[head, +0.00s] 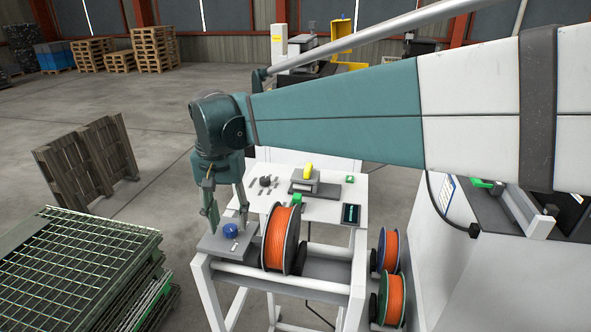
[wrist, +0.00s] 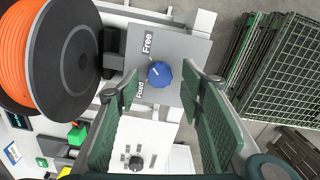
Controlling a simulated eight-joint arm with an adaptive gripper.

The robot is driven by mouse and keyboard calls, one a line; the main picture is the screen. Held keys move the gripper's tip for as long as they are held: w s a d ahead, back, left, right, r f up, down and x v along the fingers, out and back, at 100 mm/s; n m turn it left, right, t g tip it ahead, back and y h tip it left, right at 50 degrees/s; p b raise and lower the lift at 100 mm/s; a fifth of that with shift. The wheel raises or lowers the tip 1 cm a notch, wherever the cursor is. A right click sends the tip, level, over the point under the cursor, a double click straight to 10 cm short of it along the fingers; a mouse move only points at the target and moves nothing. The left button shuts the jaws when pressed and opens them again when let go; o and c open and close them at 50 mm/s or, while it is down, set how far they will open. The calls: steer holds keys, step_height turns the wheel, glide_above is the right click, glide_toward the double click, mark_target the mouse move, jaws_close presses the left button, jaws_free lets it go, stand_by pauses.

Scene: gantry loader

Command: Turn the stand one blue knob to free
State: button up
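The blue knob (head: 230,230) sits on a grey plate (head: 211,244) at the front left of the white stand. In the wrist view the knob (wrist: 159,75) lies between the labels "Free" (wrist: 148,42) and "Fixed" (wrist: 140,89). A small pale mark shows on the knob, but its exact direction is hard to tell. My gripper (head: 228,219) points down above the plate with fingers spread. In the wrist view the gripper (wrist: 159,84) has one green finger on each side of the knob, with a gap on both sides; I cannot tell its exact height above it.
A spool of orange cable (head: 281,237) stands close to the right of the knob. More orange spools (head: 391,250) hang lower right. The white table (head: 320,210) behind carries a yellow-topped device (head: 308,174) and small parts. Green mesh crates (head: 75,265) stand left.

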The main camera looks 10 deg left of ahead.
mark_target(232, 228)
step_height(232, 228, up, 11)
steer(key=shift+f, duration=0.2)
stand_by(0.3)
steer(key=shift+d, duration=0.1)
steer(key=shift+m+t+y, duration=0.5)
steer(key=shift+t+y, duration=0.1)
steer(key=shift+t, duration=0.3)
steer(key=w+d, duration=0.1)
steer(key=d, duration=0.4)
steer(key=w+d, duration=0.1)
steer(key=d, duration=0.9)
steer(key=shift+w+f, duration=0.15)
steer(key=shift+w, duration=0.25)
steer(key=s+d+f+t+b, duration=0.1)
steer(key=s+d+f, duration=0.15)
steer(key=d, duration=0.65)
steer(key=s+d+f+t, duration=0.1)
steer(key=s+d+f, duration=0.15)
steer(key=d, duration=0.55)
steer(key=s+d+f+t+b, duration=0.1)
steer(key=d+f, duration=0.2)
steer(key=d, duration=0.6)
steer(key=s+d+f+m+t+h+b, duration=0.1)
steer(key=s+d+f+t, duration=0.1)
steer(key=s+d+f, duration=0.6)
steer(key=d+f, duration=0.2)
steer(key=d, duration=0.1)
steer(key=shift+s+d+f, duration=0.25)
steer(key=shift+d+f, duration=0.1)
steer(key=shift+d, duration=0.05)
